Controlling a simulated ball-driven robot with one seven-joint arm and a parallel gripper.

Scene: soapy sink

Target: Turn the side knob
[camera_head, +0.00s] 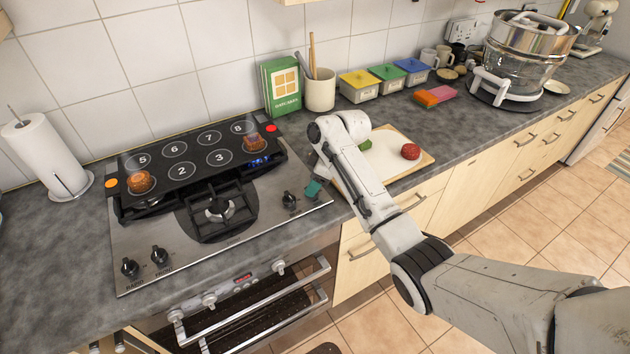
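A black knob (289,200) stands on the right side of the steel hob (270,222). Two more black knobs sit together at the hob's front left: one nearer the left edge (130,267) and one beside it (159,255).
A black numbered panel (197,150) covers the back of the hob. A cutting board (415,168) with a red round item (410,151) lies right of my gripper. A green box (281,86) and a utensil pot (320,92) stand behind. The counter left of the hob is mostly clear.

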